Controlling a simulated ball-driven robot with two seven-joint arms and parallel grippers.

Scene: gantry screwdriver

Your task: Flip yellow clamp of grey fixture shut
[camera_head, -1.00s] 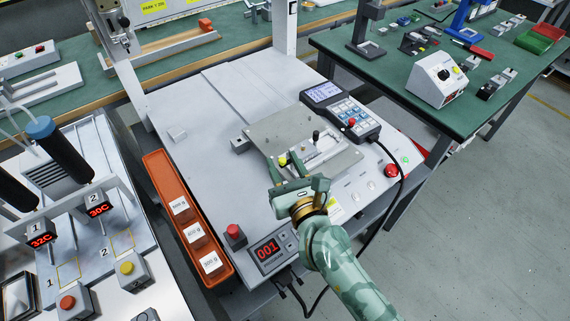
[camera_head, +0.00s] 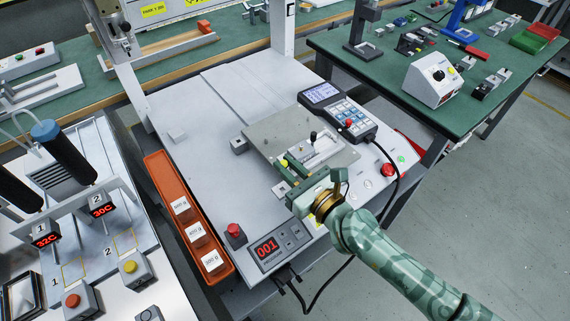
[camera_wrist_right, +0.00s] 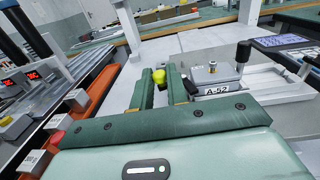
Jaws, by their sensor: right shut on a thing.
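The grey fixture (camera_head: 322,149) sits on a flat grey plate (camera_head: 262,133) on the machine bed; in the right wrist view it bears the label A-52 (camera_wrist_right: 216,89). Its yellow clamp (camera_wrist_right: 158,76) shows as a yellow tip between my right fingers, and as a small spot in the head view (camera_head: 284,163). My right gripper (camera_wrist_right: 160,88) is shut on the yellow clamp at the left end of the fixture; it also shows in the head view (camera_head: 290,169). The fingers hide the clamp's lower part. My left gripper is not in view.
A black-knobbed lever (camera_head: 313,136) stands upright on the fixture. A keypad controller (camera_head: 340,110) lies behind it, its cable running down the right side. An orange bin (camera_head: 187,218) with labelled weights and a red button (camera_head: 234,231) stand left.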

